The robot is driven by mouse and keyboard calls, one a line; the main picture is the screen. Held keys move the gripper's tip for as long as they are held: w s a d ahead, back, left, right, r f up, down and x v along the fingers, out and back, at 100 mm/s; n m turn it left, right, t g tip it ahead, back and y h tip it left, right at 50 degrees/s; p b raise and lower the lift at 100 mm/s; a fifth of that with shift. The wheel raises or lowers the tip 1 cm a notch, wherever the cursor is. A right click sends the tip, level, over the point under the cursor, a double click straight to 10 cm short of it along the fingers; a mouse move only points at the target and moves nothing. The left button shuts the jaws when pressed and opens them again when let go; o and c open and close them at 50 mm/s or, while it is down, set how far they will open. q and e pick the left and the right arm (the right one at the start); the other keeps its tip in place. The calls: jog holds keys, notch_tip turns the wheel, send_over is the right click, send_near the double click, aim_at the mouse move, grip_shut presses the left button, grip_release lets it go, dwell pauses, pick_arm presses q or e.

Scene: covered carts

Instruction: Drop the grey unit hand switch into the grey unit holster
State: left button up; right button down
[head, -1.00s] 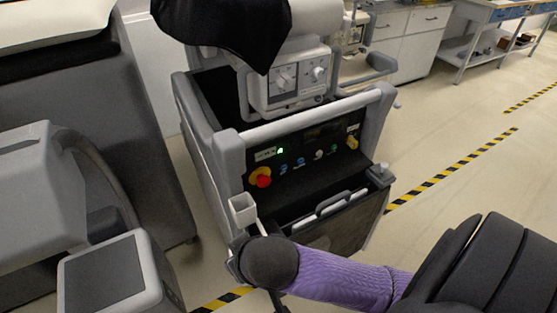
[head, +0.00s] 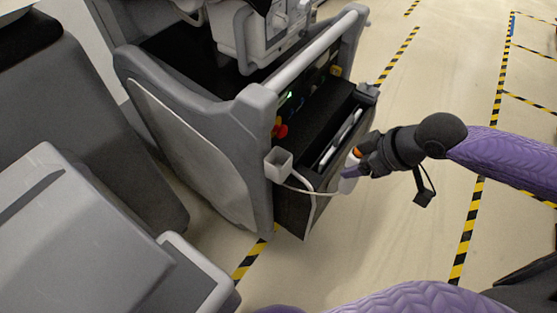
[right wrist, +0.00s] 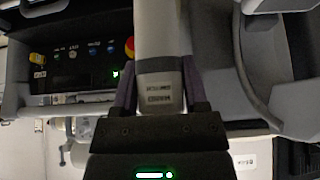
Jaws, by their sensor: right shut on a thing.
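The grey unit (head: 190,150) is a grey cart with a black control front. Its holster (head: 279,162) is a small pale grey open-topped square cup at the cart's near front corner, and it looks empty. My right gripper (head: 353,170) is in front of the cart, to the right of the holster and apart from it. It is shut on the hand switch (head: 347,184), mostly hidden by the gripper in the head view. In the right wrist view the switch (right wrist: 158,40) is a pale, labelled cylinder between my fingers (right wrist: 160,85). My left gripper is out of view.
A thin pale cable (head: 310,191) runs from near the holster towards the switch. A drawer-like black bin (head: 335,140) and a red button (head: 280,130) are on the cart front. Another grey machine (head: 80,240) stands at the left. The floor at right is clear.

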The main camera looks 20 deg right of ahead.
jog(key=w+a+b, duration=0.3)
jog(key=w+a, duration=0.8)
jog(key=w, duration=0.3)
jog(key=b, duration=0.3)
send_over(270, 152)
jog(key=s+d, duration=0.1)
jog(key=s, duration=0.1)
jog(key=f, duration=0.7)
jog(key=shift+d+f, duration=0.1)
jog(key=shift+d, duration=0.1)
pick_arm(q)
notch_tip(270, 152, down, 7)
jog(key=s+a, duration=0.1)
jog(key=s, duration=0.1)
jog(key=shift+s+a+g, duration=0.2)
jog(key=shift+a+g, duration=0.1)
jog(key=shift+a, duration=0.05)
pick_arm(e)
jog(key=shift+f, duration=0.55)
jog(key=shift+c, duration=2.2)
grip_release()
jog(key=o, duration=0.3)
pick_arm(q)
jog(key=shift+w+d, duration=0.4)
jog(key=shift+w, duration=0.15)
pick_arm(e)
jog(key=shift+o, duration=0.2)
